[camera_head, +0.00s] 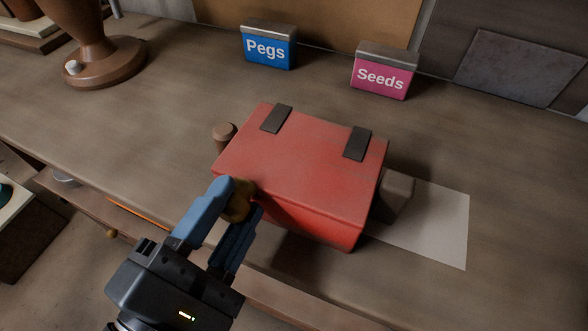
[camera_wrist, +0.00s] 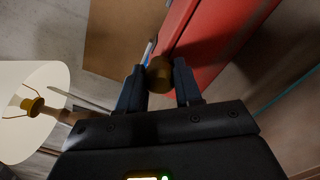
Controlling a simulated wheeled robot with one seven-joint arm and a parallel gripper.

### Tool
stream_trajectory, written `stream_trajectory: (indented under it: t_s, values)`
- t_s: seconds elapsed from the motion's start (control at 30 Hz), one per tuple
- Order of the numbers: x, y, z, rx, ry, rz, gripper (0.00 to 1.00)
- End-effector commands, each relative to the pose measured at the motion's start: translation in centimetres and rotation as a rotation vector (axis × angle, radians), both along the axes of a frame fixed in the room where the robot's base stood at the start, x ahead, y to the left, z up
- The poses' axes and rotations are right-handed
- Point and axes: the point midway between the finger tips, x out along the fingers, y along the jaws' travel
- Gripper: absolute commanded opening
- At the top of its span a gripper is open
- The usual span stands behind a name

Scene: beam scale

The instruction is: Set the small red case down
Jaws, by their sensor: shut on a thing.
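The small red case (camera_head: 300,165) has two dark hinge straps on its lid and is at the middle of the head view. My gripper (camera_head: 238,205) is shut on the brass knob (camera_head: 241,193) at the case's front left. In the wrist view the knob (camera_wrist: 159,72) sits between my two fingers (camera_wrist: 159,85), with the red case (camera_wrist: 205,50) behind it. A dark shadow lies under the case's front, and the case looks held above the bench. Its underside is hidden.
A sheet of pale paper (camera_head: 440,225) and a brown block (camera_head: 397,192) lie right of the case. A short wooden peg (camera_head: 224,131) stands behind its left corner. A blue Pegs box (camera_head: 268,47) and a pink Seeds box (camera_head: 384,73) stand behind. The bench (camera_head: 150,130) is clear at left.

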Motion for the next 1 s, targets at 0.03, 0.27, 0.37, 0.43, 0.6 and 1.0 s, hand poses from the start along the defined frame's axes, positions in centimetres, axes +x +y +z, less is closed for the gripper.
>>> stream_trajectory:
  t_s: [0.03,0.27,0.37,0.43,0.6,1.0]
  values:
    - [0.0,0.0,0.0,0.0,0.001,-0.001,0.25]
    - [0.0,0.0,0.0,-0.001,0.001,-0.001,0.03]
    - [0.0,0.0,0.0,-0.001,0.001,-0.001,0.0]
    - [0.0,0.0,0.0,-0.001,0.001,-0.001,0.0]
    - [0.0,0.0,0.0,0.0,-0.001,-0.001,0.0]
    - [0.0,0.0,2.3,0.002,-0.002,-0.002,0.0]
